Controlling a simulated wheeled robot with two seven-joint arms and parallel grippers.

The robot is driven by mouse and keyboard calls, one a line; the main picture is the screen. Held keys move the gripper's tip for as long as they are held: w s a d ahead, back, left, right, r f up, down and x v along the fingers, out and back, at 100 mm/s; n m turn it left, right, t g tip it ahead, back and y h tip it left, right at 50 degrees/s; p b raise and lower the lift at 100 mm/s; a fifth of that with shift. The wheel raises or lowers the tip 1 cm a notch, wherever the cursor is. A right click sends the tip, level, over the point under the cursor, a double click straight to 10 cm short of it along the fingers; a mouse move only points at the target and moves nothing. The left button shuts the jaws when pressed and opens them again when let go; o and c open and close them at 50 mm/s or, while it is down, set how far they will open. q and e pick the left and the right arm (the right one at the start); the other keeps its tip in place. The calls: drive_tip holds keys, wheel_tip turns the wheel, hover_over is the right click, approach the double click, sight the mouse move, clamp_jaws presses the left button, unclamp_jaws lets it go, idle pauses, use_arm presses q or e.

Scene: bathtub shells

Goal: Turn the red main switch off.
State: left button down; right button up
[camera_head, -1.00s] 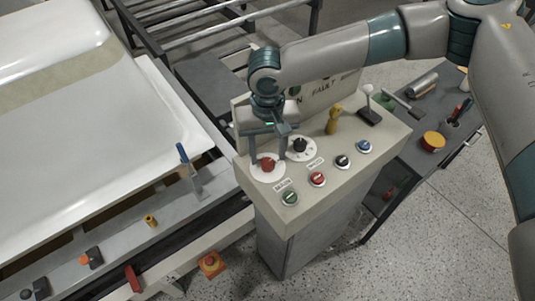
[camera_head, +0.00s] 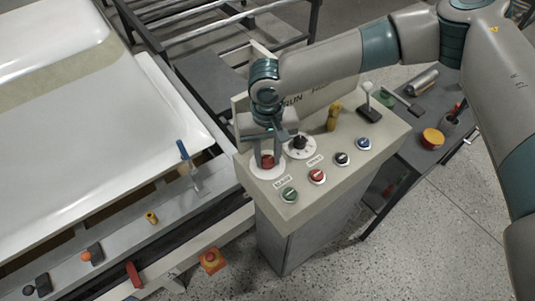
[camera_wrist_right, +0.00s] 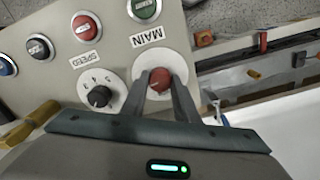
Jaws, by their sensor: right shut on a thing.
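The red main switch (camera_head: 267,161) is a round red knob on a white disc at the left end of the sloped control panel. My right gripper (camera_head: 267,163) is over it, with its fingers down on either side of the knob, shut on it. The exact angle of the knob is hard to read. My left gripper is not in view.
A black speed knob (camera_head: 299,142) sits close beside the switch. Green, red, black and blue buttons line the panel's front (camera_head: 317,176). A yellow handle (camera_head: 333,116) and a white-knobbed lever (camera_head: 367,90) stand behind. A bathtub shell (camera_head: 90,120) lies left.

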drive_tip(key=shift+r, duration=0.1)
drive_tip(key=shift+r+n+p, duration=0.1)
drive_tip(key=shift+n+p, duration=1.2)
drive_tip(key=shift+n, duration=0.2)
drive_tip(key=n+p, duration=0.2)
drive_tip(key=n, duration=0.1)
drive_tip(key=shift+n, duration=0.3)
drive_tip(key=n+p, duration=0.2)
drive_tip(key=n, duration=0.2)
drive_tip(key=shift+n, duration=0.3)
drive_tip(key=shift+n+p, duration=0.6)
drive_tip(key=shift+n, duration=1.3)
drive_tip(key=o, duration=1.1)
drive_tip(key=shift+c, duration=0.2)
